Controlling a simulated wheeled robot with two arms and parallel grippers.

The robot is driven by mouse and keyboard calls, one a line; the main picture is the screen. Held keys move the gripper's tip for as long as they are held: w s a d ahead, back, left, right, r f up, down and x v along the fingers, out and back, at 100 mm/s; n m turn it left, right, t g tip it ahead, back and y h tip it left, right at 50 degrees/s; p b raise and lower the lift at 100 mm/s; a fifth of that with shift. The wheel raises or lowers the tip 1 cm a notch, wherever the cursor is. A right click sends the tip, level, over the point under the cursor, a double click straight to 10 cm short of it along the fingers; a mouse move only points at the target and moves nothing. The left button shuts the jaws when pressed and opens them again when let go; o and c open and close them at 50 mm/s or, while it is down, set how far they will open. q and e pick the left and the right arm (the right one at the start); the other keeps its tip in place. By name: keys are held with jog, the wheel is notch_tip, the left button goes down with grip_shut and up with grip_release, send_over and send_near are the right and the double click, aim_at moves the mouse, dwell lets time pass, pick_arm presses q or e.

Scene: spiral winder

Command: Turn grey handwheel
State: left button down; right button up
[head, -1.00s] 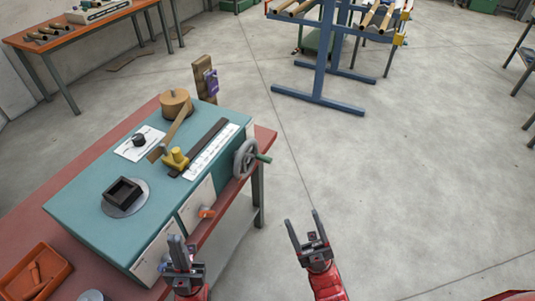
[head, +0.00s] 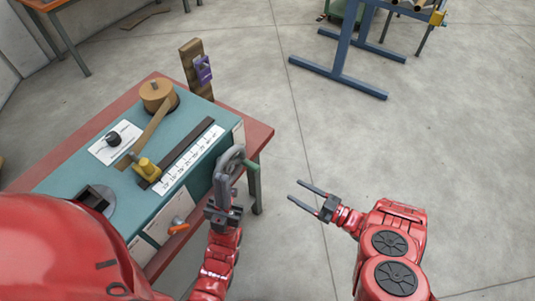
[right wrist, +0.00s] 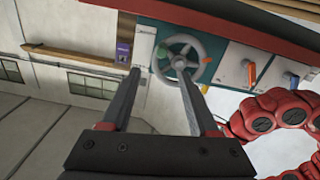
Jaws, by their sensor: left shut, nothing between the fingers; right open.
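The grey handwheel (head: 237,154) is on the right end of the teal winder, with a green handle (head: 251,165) sticking out to the right. It also shows in the right wrist view (right wrist: 205,57), behind the tip of one finger. My left gripper (head: 222,182) is shut and empty, right in front of the wheel, and hides its lower part. I cannot tell whether it touches the rim. My right gripper (head: 295,190) is open and empty, to the right of the wheel and apart from it. Its two long fingers (right wrist: 159,70) point toward the wheel's side in the wrist view.
The winder (head: 205,115) stands on a red bench (head: 262,137). An orange knob (head: 178,222) is on its front, below left of the wheel. A yellow clamp (head: 146,168) and a white scale are on top. A blue rack (head: 345,70) stands behind. The floor to the right is clear.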

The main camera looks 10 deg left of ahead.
aim_at(259, 170)
jog(key=x, duration=1.1)
jog(key=r+x, duration=0.1)
jog(key=x, duration=0.5)
jog(key=shift+s+a+p, duration=0.25)
jog(key=shift+a+p, duration=0.1)
jog(key=shift+a, duration=0.1)
grip_shut()
dwell(0.5)
